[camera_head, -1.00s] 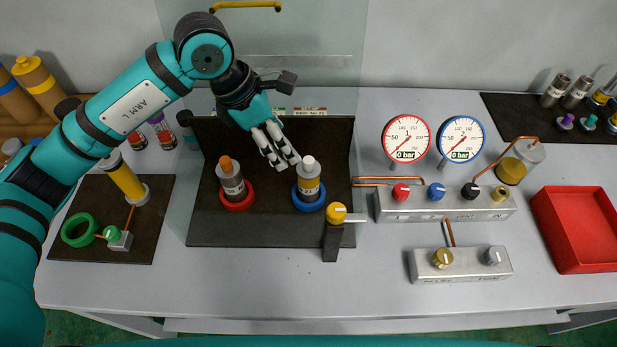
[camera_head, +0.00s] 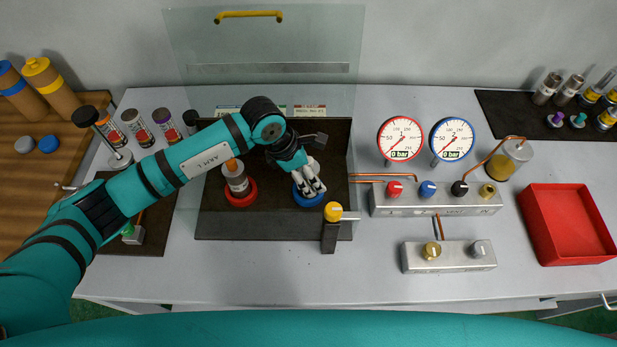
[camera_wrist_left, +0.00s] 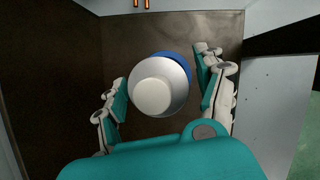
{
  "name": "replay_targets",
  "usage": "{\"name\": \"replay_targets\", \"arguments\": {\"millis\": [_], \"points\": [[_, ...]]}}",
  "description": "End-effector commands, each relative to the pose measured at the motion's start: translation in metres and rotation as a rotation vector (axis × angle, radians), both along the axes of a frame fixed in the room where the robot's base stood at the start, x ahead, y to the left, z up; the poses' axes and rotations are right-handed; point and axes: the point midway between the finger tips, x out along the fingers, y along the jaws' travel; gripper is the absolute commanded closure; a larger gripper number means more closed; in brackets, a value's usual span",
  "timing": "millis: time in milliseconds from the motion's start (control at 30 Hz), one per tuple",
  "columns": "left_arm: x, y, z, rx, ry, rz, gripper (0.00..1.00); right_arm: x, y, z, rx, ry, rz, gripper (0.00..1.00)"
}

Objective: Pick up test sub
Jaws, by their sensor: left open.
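My left gripper (camera_head: 311,192) is open over the blue ring (camera_head: 303,202) on the dark board. In the left wrist view, a grey cylinder with a white top (camera_wrist_left: 158,90) stands between the two spread fingers, with gaps on both sides; part of the blue ring (camera_wrist_left: 178,58) shows behind it. In the head view my fingers hide most of this cylinder. A second grey cylinder with an orange top (camera_head: 235,176) stands in the red ring (camera_head: 240,196) to the left. I cannot tell from any marking which one is the test sub. My right gripper is not in view.
A yellow-knobbed valve (camera_head: 333,212) stands close to the blue ring. A clear shield (camera_head: 265,85) with a yellow handle rises behind the board. Two gauges (camera_head: 403,138) and a valve block (camera_head: 430,203) lie right, then a red tray (camera_head: 570,225).

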Motion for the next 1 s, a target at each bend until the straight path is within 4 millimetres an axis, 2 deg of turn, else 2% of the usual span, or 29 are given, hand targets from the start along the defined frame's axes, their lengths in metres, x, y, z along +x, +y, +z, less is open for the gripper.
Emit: {"name": "replay_targets", "arguments": {"millis": [200,233,767,1000], "points": [[0.0001,-0.0003,-0.0018,0.0,0.0,0.0,0.28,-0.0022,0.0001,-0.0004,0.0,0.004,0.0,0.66],[0.0001,-0.0003,-0.0018,0.0,0.0,0.0,0.31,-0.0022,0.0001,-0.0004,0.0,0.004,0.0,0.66],[0.0002,-0.0001,-0.0012,0.0,0.0,0.0,1.0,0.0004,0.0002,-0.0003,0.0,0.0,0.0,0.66],[0.0013,-0.001,0.0011,-0.003,-0.004,0.0,1.0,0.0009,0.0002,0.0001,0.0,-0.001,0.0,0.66]]}}
